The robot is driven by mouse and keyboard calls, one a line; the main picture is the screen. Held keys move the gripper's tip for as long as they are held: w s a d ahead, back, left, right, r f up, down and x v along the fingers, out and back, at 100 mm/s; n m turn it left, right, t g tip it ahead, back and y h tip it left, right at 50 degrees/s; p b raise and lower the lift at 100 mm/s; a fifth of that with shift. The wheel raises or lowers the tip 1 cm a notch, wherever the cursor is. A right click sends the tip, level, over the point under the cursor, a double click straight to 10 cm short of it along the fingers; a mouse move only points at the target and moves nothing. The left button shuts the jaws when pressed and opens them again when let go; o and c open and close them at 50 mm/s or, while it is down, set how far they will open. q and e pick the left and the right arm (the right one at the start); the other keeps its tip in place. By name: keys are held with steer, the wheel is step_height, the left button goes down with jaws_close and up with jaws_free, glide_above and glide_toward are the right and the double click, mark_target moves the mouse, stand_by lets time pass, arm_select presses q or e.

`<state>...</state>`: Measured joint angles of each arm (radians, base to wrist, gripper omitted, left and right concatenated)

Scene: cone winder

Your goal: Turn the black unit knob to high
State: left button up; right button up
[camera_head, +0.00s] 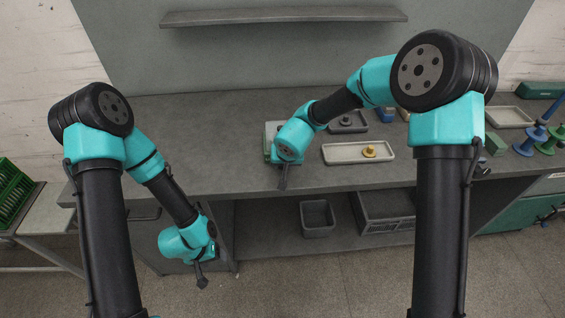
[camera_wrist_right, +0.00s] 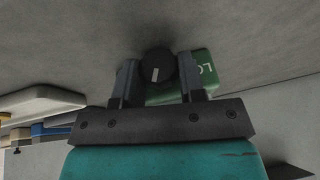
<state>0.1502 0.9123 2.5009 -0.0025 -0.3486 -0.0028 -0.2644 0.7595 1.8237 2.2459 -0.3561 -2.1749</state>
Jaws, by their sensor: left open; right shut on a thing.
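In the right wrist view a round black knob (camera_wrist_right: 155,62) with a white pointer line sits between the two fingers of my right gripper (camera_wrist_right: 158,72), which is shut on it. The pointer line points toward the bottom of that picture. Beside and below the knob is a green part (camera_wrist_right: 203,67) with white letters, partly cut off, that look like "LO". In the head view my right gripper (camera_head: 283,183) is at the front edge of the bench, and the knob is hidden there. My left gripper (camera_head: 201,279) is open and empty, low in front of the bench.
Grey bins (camera_head: 318,218) sit on the lower shelf. A green crate (camera_head: 12,190) is at far left.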

steer(key=shift+s+d+f+y, duration=0.1)
steer(key=shift+y, duration=0.5)
steer(key=o, duration=0.7)
steer(key=shift+c, duration=0.2)
steer(key=v, duration=1.7)
steer(key=shift+s+d, duration=0.15)
